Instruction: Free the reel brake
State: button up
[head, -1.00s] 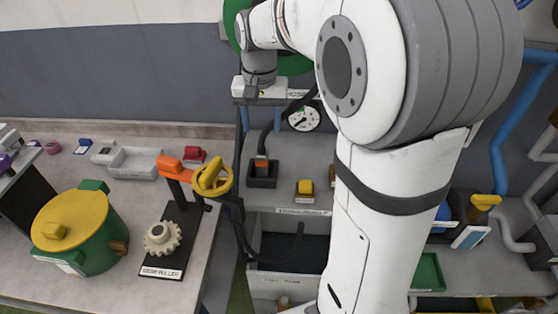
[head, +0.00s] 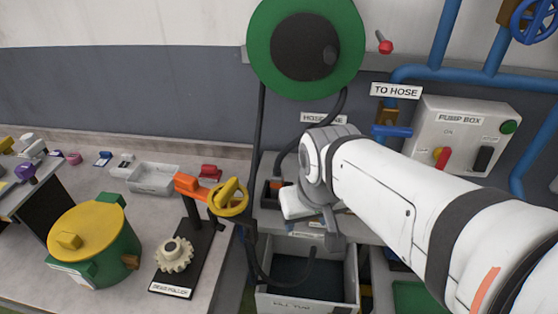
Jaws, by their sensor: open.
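The hose reel (head: 262,45), a green disc with a black hub, hangs on the back wall at the top middle. A small lever with a red knob (head: 385,46) sticks out from the wall just right of the reel. No label on it can be read, so I cannot tell if it is the brake. My gripper (head: 336,241) is open, low in front of the shelf under the reel, well below the reel and lever and apart from both. My wrist partly hides the shelf and the reel's label strip.
A pump box (head: 462,135) with a red switch is on the wall at right, beside blue pipes (head: 445,75) and a "TO HOSE" sign (head: 396,91). A fill tub (head: 308,300) stands below my gripper. A gear puller (head: 200,240) and green pot (head: 120,262) stand on the left bench.

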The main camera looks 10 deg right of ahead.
aim_at(385, 47)
jog(key=z, duration=0.1)
jog(key=k, duration=0.5)
jog(key=u, duration=0.6)
jog(key=k, duration=0.8)
jog(key=z, duration=0.8)
jog(key=i, duration=1)
jog(key=z, duration=0.05)
